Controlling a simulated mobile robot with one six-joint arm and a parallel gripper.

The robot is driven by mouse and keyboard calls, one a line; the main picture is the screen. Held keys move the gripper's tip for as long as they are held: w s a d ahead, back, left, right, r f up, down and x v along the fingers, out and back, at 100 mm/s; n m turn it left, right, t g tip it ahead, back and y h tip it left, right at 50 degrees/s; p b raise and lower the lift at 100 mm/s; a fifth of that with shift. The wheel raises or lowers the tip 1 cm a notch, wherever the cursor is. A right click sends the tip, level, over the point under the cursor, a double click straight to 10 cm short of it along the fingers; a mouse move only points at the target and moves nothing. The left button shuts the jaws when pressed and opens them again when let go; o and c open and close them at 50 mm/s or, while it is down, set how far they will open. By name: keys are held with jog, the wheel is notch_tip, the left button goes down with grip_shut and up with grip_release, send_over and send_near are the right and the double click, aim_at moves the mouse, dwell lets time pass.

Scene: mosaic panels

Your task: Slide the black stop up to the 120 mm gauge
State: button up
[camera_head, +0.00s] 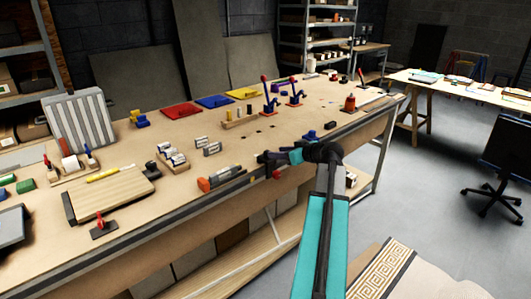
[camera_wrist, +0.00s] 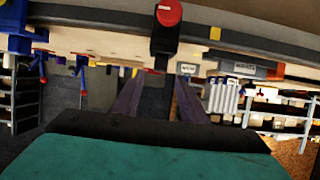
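The black stop (camera_wrist: 165,42) with a round red knob (camera_wrist: 169,12) sits on the dark rail along the bench's front edge, in the upper middle of the wrist view. In the head view its red knob (camera_head: 277,174) shows just under my gripper (camera_head: 268,158). In the wrist view my gripper (camera_wrist: 157,82) is open, its two dark fingers pointing at the stop. I cannot tell whether they touch it. Small labelled grey gauge blocks (camera_head: 172,156) stand on the bench to the left; their lettering is too small to read. I cannot tell which is the 120 mm one.
An orange-and-grey tool (camera_head: 219,179) lies near the front edge, left of my gripper. A board (camera_head: 110,194) and red-handled clamps are farther left. Coloured trays (camera_head: 182,111) and blue clamps (camera_head: 271,98) stand at the back.

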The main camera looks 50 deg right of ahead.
aim_at(267, 151)
jog(key=shift+p+x, duration=0.9)
jog(key=shift+x, duration=2.95)
grip_shut()
